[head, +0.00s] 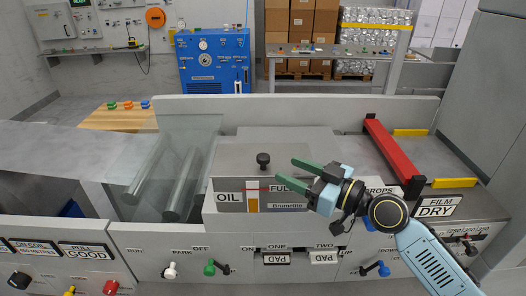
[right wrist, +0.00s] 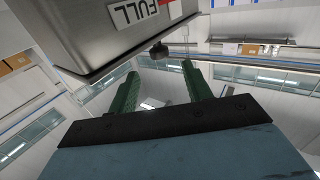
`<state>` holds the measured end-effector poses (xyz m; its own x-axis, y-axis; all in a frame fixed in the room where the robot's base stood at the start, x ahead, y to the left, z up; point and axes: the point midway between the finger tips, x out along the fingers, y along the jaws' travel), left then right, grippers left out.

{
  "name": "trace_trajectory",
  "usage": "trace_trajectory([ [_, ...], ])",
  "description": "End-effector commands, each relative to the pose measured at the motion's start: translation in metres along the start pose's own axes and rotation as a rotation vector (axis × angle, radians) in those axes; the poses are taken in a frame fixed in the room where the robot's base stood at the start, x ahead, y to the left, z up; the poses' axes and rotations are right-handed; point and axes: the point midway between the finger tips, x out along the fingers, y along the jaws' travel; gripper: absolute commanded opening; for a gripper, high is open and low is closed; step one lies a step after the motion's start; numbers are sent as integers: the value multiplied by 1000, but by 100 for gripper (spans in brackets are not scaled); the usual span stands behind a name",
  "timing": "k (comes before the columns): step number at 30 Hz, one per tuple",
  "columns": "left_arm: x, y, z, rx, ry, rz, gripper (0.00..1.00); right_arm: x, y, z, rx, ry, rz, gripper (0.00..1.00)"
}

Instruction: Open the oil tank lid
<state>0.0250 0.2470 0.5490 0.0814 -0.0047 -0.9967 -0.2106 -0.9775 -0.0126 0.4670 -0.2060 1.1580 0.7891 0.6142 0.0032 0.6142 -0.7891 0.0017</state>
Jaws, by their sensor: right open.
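The oil tank (head: 230,185) is a grey metal box labelled OIL and FULL, with a sight gauge on its front. Its lid (head: 235,157) lies flat on top and carries a black knob (head: 263,160). My right gripper (head: 281,175) is open and empty. Its green fingers point left, at the tank's right front corner, apart from the knob. In the right wrist view the tank (right wrist: 100,35) fills the upper left. The dark knob (right wrist: 158,50) shows beyond the gap between the open fingertips (right wrist: 160,69). My left gripper is not in view.
A clear guard with rollers (head: 180,185) stands left of the tank. A red bar (head: 393,155) crosses the machine at the right. Levers, including a green knob (head: 209,268), line the front panel below. A raised grey wall (head: 300,108) runs behind the tank.

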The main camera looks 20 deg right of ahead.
Motion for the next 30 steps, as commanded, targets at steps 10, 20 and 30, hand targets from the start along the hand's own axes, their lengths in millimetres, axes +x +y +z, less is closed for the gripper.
trace_trajectory([
  [10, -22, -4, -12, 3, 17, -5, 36, 67, 0, -2, 4, 1, 0, 49],
  [20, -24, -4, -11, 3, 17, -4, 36, 85, 0, 1, 1, -2, 0, 49],
  [30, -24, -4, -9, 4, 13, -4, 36, 84, 0, 1, 1, -2, 0, 28],
])
